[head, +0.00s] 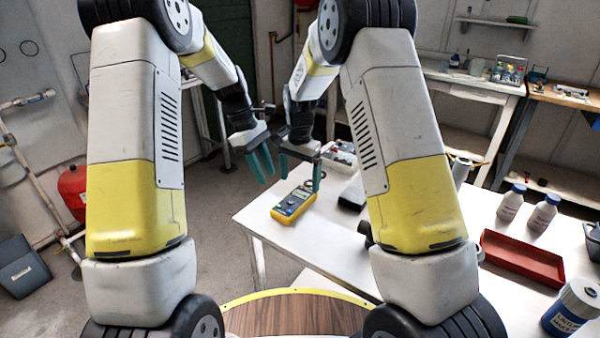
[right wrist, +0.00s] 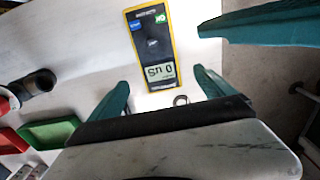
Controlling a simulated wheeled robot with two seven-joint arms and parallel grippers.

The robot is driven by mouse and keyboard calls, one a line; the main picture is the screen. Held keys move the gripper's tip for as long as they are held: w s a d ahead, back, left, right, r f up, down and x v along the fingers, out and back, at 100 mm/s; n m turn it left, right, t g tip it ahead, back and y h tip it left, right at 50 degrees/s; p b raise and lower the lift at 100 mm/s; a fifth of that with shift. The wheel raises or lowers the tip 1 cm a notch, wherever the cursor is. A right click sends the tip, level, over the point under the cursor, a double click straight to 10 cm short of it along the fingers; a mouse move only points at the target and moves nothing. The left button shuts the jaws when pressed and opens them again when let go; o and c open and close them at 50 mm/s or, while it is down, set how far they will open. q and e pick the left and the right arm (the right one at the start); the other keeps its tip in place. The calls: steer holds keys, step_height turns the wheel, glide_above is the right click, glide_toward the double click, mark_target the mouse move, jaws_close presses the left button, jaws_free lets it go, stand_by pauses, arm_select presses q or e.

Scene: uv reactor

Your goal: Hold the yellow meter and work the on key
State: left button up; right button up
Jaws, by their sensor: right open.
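The yellow meter (head: 293,203) lies on the near left part of the white table in the head view. In the right wrist view the meter (right wrist: 150,45) has a dark face, a blue key, a green on key (right wrist: 160,19) and a lit display reading 0 uS, seen upside down. My right gripper (head: 300,184) is open and empty above the meter; its teal fingers also show in the right wrist view (right wrist: 162,78), apart from the meter. My left gripper (head: 264,178) is open and empty in the air, left of the right gripper and beyond the table's left edge.
The white table (head: 262,222) has a red tray (head: 522,258), two white bottles (head: 526,206) and a blue-labelled container (head: 573,308) at right. A dark block (head: 352,193) lies right of the meter. A green tray (right wrist: 48,132) shows in the right wrist view.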

mark_target(300, 195)
step_height(300, 195, down, 6)
steer(key=shift+r, duration=0.1)
steer(key=shift+c, duration=0.2)
arm_select(q)
steer(key=shift+c, duration=0.3)
arm_select(e)
steer(key=c, duration=1.7)
arm_select(q)
jaws_close()
